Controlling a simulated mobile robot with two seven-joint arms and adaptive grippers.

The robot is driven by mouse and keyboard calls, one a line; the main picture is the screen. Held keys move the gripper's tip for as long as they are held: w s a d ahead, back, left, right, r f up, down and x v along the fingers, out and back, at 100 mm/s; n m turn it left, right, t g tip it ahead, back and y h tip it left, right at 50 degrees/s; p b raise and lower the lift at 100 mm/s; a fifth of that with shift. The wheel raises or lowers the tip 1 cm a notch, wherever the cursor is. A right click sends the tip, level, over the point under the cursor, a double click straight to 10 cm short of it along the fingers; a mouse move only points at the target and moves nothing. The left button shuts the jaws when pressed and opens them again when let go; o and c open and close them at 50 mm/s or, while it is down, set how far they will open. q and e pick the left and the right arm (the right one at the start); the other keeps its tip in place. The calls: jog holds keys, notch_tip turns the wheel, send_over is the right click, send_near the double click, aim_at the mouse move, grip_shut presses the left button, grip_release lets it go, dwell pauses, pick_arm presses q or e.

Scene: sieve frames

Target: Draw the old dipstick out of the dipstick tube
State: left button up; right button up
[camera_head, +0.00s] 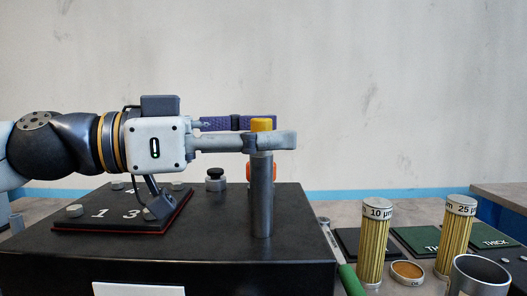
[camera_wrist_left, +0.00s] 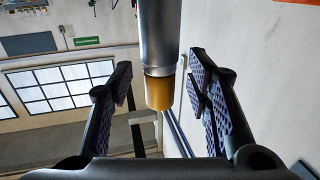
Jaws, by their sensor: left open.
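The dipstick tube (camera_head: 262,200) is a grey metal cylinder standing upright on the black block. The old dipstick's yellow top (camera_head: 262,125) sits at its upper end; the rest of it is hidden. My left gripper (camera_head: 286,131) reaches in from the left, level with the top, one finger in front and one behind. In the left wrist view the yellow top (camera_wrist_left: 160,92) and the tube (camera_wrist_left: 158,35) lie between the open fingers of the left gripper (camera_wrist_left: 160,80), with gaps on both sides. My right gripper is not in view.
The black block (camera_head: 200,262) carries a numbered panel (camera_head: 115,213), a black-topped knob (camera_head: 215,175) and an orange part partly behind the tube. Two yellow pleated filters (camera_head: 373,245) (camera_head: 455,235), a metal cup (camera_head: 480,275) and green-labelled mats stand at the right. Above the tube is free.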

pick_arm(q)
jog(key=shift+c, duration=0.6)
grip_shut()
jog(key=shift+r, duration=0.1)
jog(key=shift+r+p, duration=1.2)
jog(key=shift+r, duration=1.25)
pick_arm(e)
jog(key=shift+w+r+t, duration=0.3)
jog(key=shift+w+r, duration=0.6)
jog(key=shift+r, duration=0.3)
pick_arm(q)
jog(key=shift+r+p, duration=0.85)
jog(key=shift+r, duration=1.2)
jog(key=shift+f, duration=0.1)
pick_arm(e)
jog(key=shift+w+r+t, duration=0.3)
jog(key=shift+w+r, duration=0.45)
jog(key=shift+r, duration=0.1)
